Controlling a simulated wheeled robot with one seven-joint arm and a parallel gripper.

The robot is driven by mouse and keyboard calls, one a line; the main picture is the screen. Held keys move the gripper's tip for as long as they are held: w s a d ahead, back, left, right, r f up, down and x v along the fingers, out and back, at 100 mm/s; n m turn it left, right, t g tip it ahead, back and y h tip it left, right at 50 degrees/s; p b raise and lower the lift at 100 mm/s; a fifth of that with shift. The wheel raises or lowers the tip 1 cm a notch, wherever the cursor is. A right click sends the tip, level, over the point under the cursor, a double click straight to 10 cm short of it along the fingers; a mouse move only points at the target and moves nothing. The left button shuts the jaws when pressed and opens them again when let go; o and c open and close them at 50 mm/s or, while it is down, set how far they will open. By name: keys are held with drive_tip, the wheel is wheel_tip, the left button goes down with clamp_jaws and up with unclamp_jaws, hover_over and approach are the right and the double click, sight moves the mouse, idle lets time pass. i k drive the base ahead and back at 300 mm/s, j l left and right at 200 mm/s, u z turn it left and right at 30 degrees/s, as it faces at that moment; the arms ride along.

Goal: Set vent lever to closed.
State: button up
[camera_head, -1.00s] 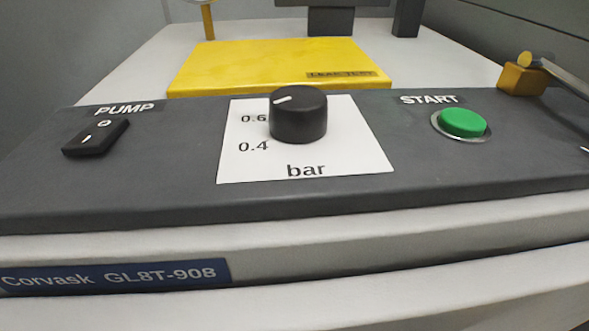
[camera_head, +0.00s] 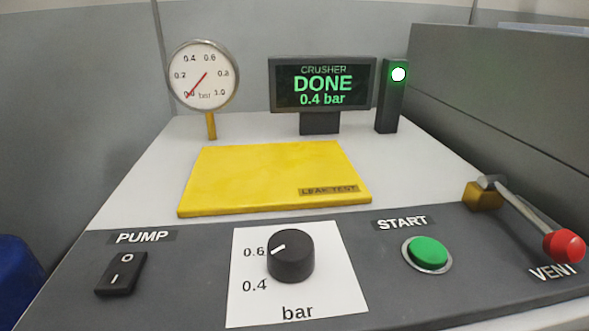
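The vent lever (camera_head: 520,211) is at the right of the dark control panel. Its grey arm runs from a brass-coloured block (camera_head: 483,196) toward the front right and ends in a red knob (camera_head: 565,245). The knob stands over the VENT label (camera_head: 552,273) and partly covers its end. No open or closed marking for the lever can be read. My gripper is not in view.
The panel also holds a green START button (camera_head: 429,253), a black dial (camera_head: 291,257) pointing near 0.6 and a PUMP switch (camera_head: 121,274). Behind are a yellow lid (camera_head: 270,175), a gauge (camera_head: 204,76), a screen (camera_head: 322,85) reading DONE 0.4 bar and a lit green lamp (camera_head: 398,74).

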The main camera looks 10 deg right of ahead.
sight(563, 247)
drive_tip(key=k, duration=0.9)
drive_tip(key=k+l, duration=0.2)
drive_tip(key=k, duration=0.25)
drive_tip(key=i+j, duration=0.2)
drive_tip(key=i, duration=0.25)
